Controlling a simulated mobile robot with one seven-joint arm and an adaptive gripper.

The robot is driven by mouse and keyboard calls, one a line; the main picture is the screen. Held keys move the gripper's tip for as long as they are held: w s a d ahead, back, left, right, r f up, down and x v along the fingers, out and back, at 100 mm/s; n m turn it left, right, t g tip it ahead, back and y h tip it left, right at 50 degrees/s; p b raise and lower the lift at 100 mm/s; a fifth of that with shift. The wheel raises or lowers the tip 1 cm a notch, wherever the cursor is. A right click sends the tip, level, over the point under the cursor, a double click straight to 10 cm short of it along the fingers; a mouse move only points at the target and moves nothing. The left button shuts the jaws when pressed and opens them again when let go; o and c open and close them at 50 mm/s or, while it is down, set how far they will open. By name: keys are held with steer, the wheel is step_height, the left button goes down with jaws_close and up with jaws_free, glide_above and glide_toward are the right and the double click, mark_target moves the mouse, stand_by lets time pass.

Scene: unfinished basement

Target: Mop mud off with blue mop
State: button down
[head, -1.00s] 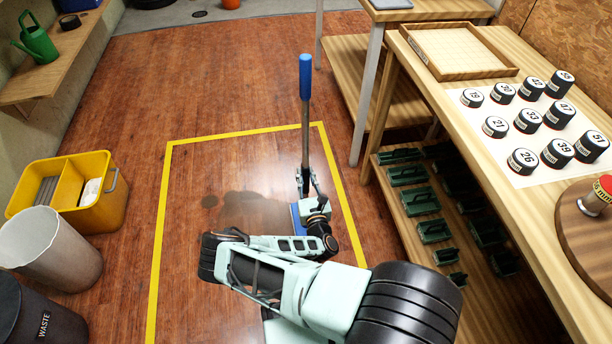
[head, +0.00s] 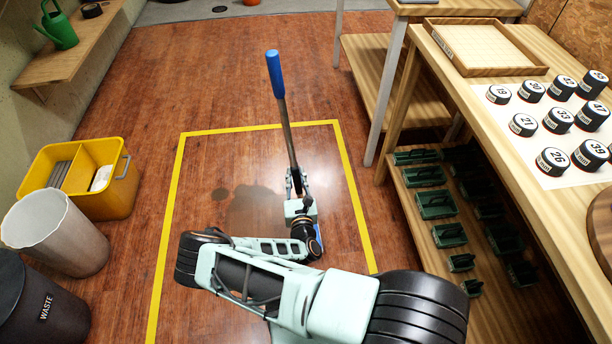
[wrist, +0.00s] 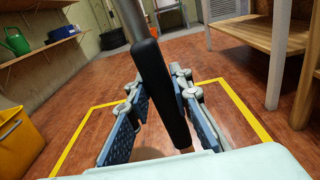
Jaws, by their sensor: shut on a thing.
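The blue mop has a blue-capped handle (head: 276,75) that tilts to the left in the head view. My gripper (head: 296,182) is shut around the lower part of its shaft. In the wrist view the mop's dark grip (wrist: 160,90) stands between the two fingers of my gripper (wrist: 165,110). Only a blue edge of the mop head (head: 318,238) shows, on the floor behind my arm. A dark mud spot (head: 220,193) lies on the floor left of the gripper, inside the yellow outline (head: 173,195). A larger dark patch beside it looks like shadow.
A yellow bucket (head: 128,190), a pale bin (head: 85,248) and a black waste bin (head: 62,318) stand at the left. A wooden table (head: 480,110) with numbered black pieces and a lower shelf of green trays (head: 437,205) stands at the right. The floor ahead is clear.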

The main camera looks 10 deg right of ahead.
steer(key=w+a+b, duration=0.1)
steer(key=a+b, duration=0.4)
steer(key=a, duration=3.3)
step_height(320, 180, up, 6)
steer(key=p, duration=0.4)
steer(key=shift+w+p, duration=0.15)
steer(key=shift+p, duration=0.15)
steer(key=shift+a+r, duration=0.1)
stand_by(0.4)
